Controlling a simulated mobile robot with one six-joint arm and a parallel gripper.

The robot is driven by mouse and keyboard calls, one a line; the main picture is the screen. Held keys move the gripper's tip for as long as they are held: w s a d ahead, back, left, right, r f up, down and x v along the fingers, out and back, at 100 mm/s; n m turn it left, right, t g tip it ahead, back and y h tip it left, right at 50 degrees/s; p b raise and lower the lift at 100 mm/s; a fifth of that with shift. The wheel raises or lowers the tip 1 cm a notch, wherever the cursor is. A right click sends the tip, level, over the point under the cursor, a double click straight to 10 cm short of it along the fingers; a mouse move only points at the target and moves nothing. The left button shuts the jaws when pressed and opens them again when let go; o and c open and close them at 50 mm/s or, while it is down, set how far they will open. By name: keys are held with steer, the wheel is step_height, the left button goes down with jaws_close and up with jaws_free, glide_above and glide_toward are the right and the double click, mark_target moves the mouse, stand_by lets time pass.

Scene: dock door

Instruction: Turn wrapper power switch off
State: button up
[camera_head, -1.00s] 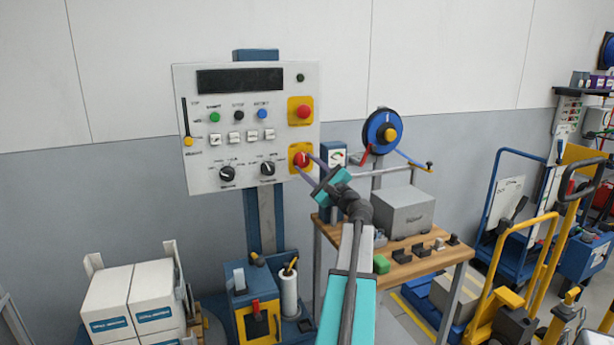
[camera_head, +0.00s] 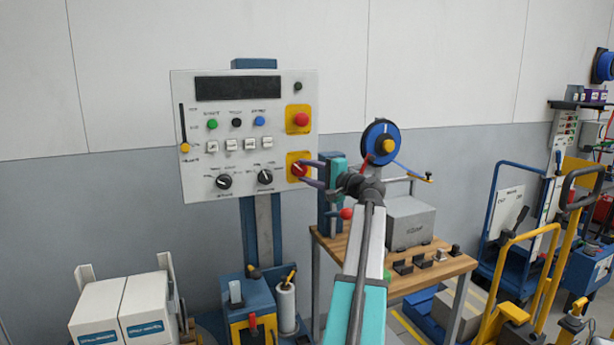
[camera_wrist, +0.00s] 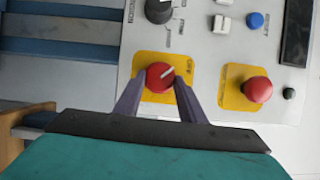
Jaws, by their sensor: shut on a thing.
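The power switch is a red rotary knob (camera_wrist: 160,77) with a white pointer line, on a yellow plate (camera_wrist: 143,62) at the lower right of the light grey control panel (camera_head: 222,162). In the head view the knob (camera_head: 298,170) is partly behind my fingers. My gripper (camera_wrist: 160,84) has its two purple fingers on either side of the knob and is shut on it. In the wrist view the white line slants up to the right. In the head view my gripper (camera_head: 304,172) reaches the panel from the right.
A red push button (camera_head: 301,120) on its own yellow plate sits above the switch. Two black knobs (camera_head: 265,177) are to its left. A workbench (camera_head: 340,248) with a blue reel (camera_head: 376,135) above it stands right of the panel. Boxes (camera_head: 144,310) stand at lower left.

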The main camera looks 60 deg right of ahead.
stand_by(0.3)
steer(key=o, duration=1)
steer(key=shift+o, duration=0.2)
steer(key=b+v, duration=0.1)
steer(key=v, duration=1.2)
steer(key=shift+s, duration=0.4)
steer(key=shift+r, duration=0.15)
